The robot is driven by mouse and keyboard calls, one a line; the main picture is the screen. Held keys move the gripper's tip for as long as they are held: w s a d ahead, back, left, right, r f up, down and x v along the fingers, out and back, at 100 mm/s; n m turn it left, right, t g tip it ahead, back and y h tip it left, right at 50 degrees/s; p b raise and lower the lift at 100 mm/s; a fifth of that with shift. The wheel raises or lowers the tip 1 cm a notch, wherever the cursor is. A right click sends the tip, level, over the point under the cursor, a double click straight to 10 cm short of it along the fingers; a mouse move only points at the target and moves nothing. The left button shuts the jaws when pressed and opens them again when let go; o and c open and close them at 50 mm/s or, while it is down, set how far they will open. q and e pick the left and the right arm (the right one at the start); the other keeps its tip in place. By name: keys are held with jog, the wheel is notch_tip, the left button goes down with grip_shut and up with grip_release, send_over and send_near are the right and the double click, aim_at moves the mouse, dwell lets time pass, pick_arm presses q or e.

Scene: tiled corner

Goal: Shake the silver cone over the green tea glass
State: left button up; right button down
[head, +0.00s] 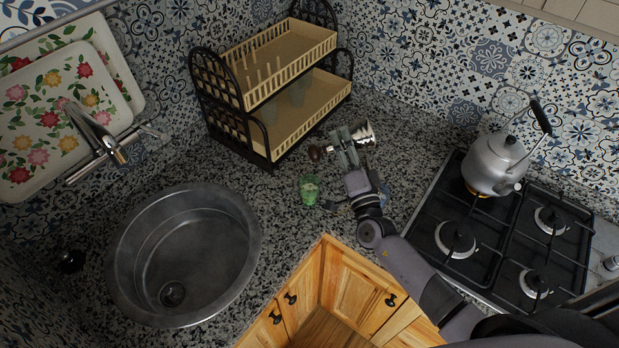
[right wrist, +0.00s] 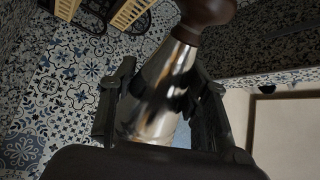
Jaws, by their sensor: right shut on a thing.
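The silver cone (head: 363,133) has a dark brown knob at one end. It lies tilted across my right gripper (head: 345,150), with the knob to the left and the wide silver end to the right. The right wrist view shows the silver cone (right wrist: 158,95) between both fingers of my right gripper (right wrist: 160,108), which is shut on it. The green tea glass (head: 309,191) stands on the counter, below and left of the gripper in the head view. The cone appears above the counter, apart from the glass. My left gripper is not in view.
A black dish rack (head: 262,130) with cream trays stands behind the glass and gripper. A round metal sink (head: 240,235) is at the left. A gas hob (head: 487,245) with a kettle (head: 497,163) is at the right. A bluish item shows partly behind my right arm.

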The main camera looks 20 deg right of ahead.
jog(key=shift+r+p, duration=0.45)
jog(key=shift+r, duration=0.3)
jog(key=shift+f, duration=0.2)
notch_tip(320, 180, down, 4)
jog(key=b, duration=0.4)
jog(key=shift+r, duration=0.15)
jog(key=shift+r, duration=0.1)
jog(key=shift+r+p, duration=1.95)
jog(key=shift+p, duration=0.1)
jog(key=shift+f, duration=0.15)
